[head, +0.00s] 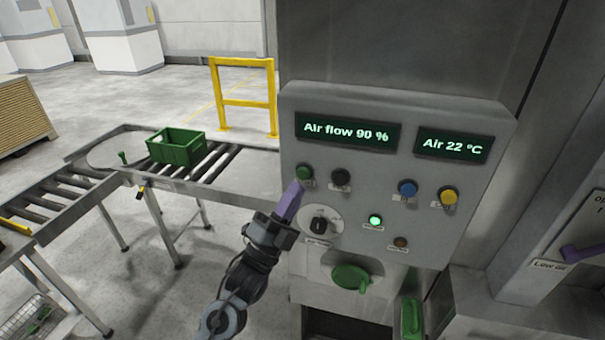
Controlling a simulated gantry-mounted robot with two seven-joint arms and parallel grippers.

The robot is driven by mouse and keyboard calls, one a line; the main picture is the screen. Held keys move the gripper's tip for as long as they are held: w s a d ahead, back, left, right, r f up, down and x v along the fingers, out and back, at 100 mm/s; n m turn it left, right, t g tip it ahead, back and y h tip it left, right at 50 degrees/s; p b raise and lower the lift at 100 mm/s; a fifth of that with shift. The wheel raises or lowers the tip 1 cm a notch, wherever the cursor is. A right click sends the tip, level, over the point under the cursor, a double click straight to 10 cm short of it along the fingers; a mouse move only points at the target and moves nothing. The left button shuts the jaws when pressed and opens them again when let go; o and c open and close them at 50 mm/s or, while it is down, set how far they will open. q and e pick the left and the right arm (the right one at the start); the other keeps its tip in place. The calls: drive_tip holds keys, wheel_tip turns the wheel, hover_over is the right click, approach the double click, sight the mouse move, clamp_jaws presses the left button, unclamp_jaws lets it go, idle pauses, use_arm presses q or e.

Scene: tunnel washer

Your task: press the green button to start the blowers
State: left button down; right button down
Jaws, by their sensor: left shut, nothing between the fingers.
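The green button (304,173) sits at the upper left of the grey control panel (400,108), under the air flow display. My left gripper (293,195) is shut and empty, its purple fingers pointing up at the panel. A lit green lamp (375,220) is lower on the panel. The air flow display (347,131) reads 90 % and the air display (453,145) reads 22 °C. My right gripper is not in view.
Black (340,179), blue (407,188) and yellow (448,196) buttons share the panel. A rotary knob (319,226) is close to my left gripper. A green handle (351,278) is below. A roller conveyor (215,165) with a green crate (176,146) stands left.

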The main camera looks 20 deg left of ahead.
use_arm(q)
drive_tip(key=s, duration=0.3)
drive_tip(key=shift+s+d, duration=0.1)
drive_tip(key=shift+s, duration=0.1)
idle(0.7)
drive_tip(key=s+a+f+n+g+y+p, duration=0.1)
drive_tip(key=s+f+n+g+y+p, duration=0.3)
drive_tip(key=s+f, duration=0.45)
drive_tip(key=s+f+n+g+y+p, duration=0.2)
drive_tip(key=s+f+n+g, duration=0.25)
drive_tip(key=f, duration=0.75)
drive_tip(key=s+a+f+n+g+y, duration=0.1)
drive_tip(key=s+f+n+g, duration=0.3)
drive_tip(key=s+g, duration=0.2)
drive_tip(key=s+a+f+n+g+y, duration=0.1)
drive_tip(key=s+n+g, duration=0.4)
drive_tip(key=s, duration=0.6)
wheel_tip(320, 180, down, 3)
drive_tip(key=shift+a+r+g+y+p, duration=0.1)
drive_tip(key=shift+a+g+y+p, duration=0.4)
drive_tip(key=shift+g, duration=0.25)
